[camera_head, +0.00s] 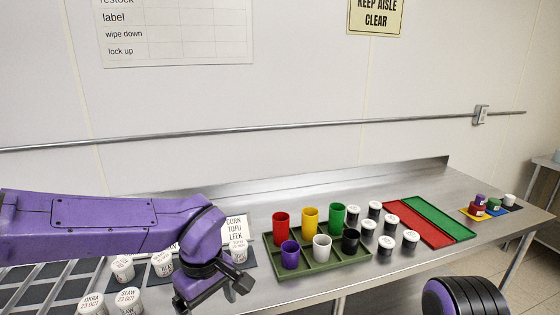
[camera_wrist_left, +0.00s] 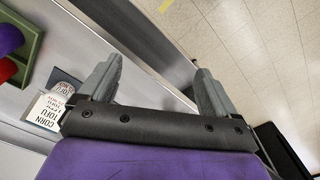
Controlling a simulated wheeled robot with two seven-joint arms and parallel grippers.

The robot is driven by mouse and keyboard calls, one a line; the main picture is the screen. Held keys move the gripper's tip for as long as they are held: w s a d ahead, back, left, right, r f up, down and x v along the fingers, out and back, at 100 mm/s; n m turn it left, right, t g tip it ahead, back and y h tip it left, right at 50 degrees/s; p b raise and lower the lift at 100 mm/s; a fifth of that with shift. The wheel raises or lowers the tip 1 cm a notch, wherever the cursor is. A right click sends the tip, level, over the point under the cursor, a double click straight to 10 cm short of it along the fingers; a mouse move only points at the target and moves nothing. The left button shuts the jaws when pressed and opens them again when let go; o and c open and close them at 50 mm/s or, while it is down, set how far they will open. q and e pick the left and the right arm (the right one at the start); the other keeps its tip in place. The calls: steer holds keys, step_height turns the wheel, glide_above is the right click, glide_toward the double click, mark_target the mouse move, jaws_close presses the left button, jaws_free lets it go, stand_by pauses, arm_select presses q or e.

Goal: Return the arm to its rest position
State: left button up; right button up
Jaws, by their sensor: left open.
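My left arm (camera_head: 90,225) comes in from the left, purple and black, and reaches over the left part of the steel counter. Its gripper (camera_head: 208,296) is at the front edge of the counter. In the left wrist view the same gripper (camera_wrist_left: 158,85) has its two grey fingers well apart with nothing between them. Below them show the counter's edge and the tiled floor. A purple and black part of my right arm (camera_head: 465,298) shows at the bottom right; its gripper is out of view.
A green tray (camera_head: 322,262) holds coloured cups. White-lidded jars (camera_head: 367,228) stand beside it, with red (camera_head: 418,223) and green (camera_head: 440,217) trays further right. Labelled tubs (camera_head: 123,268) and a card reading CORN TOFU LEEK (camera_head: 235,226) are near my left arm.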

arm_select(q)
steer(key=s+a+f+t+y+b, duration=0.1)
steer(key=s+a+f+y, duration=0.15)
steer(key=a+f, duration=0.45)
steer(key=s+a+f+t+y+b, duration=0.1)
steer(key=s+a+f+y, duration=0.2)
steer(key=f, duration=0.8)
steer(key=s+a+f+t+y, duration=0.1)
steer(key=a+f+y, duration=0.1)
steer(key=a+f, duration=0.6)
steer(key=s+f+m+h+b, duration=0.1)
steer(key=s+f+m+h, duration=0.2)
steer(key=s+f, duration=0.9)
steer(key=s+h, duration=0.1)
steer(key=s, duration=0.2)
steer(key=shift+s+d+b, duration=0.15)
steer(key=shift+d+b, duration=0.2)
arm_select(e)
steer(key=f, duration=0.3)
steer(key=shift+w+f, duration=0.2)
steer(key=shift+f, duration=0.2)
arm_select(q)
steer(key=shift+f, duration=0.1)
